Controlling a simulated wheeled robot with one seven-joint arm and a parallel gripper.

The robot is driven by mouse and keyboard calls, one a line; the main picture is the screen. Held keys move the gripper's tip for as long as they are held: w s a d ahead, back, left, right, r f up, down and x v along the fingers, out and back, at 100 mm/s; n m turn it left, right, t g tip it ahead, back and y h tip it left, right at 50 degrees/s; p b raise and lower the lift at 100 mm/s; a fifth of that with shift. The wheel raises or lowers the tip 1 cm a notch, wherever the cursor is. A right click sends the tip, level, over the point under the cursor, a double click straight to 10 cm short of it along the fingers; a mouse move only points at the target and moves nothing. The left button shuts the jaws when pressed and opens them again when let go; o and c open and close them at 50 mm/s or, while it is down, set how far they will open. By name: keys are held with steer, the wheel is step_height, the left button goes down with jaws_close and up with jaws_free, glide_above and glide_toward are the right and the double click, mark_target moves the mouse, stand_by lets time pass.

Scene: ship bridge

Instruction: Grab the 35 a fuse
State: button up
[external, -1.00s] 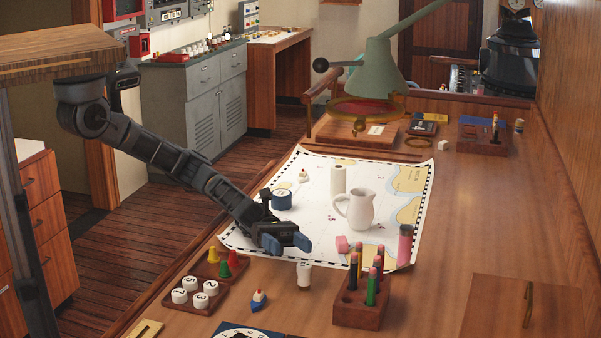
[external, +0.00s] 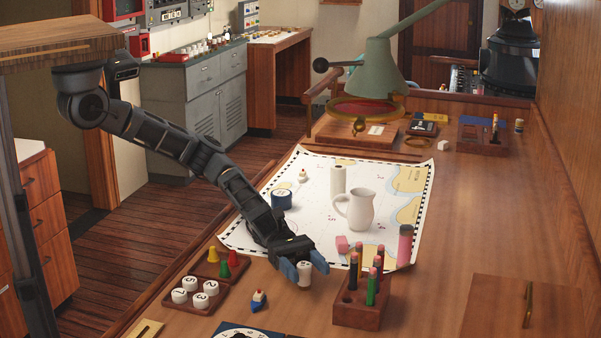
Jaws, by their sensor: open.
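A small white cylinder (external: 304,279), which looks like the fuse, stands upright on the wooden desk, just in front of the chart's near edge. A dark mark shows on it, but its rating is too small to read. My gripper (external: 304,268) is open, with its blue fingertips low on either side of the white cylinder. I cannot tell whether either fingertip touches it. The palm of my gripper is just behind and above it and hides the desk there.
A wooden block with upright pens (external: 360,307) stands close on the right.

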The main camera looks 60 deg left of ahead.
steer(key=shift+d, duration=0.2)
steer(key=shift+c, duration=0.4)
steer(key=c, duration=1)
steer(key=shift+o, duration=0.2)
steer(key=shift+r, duration=0.1)
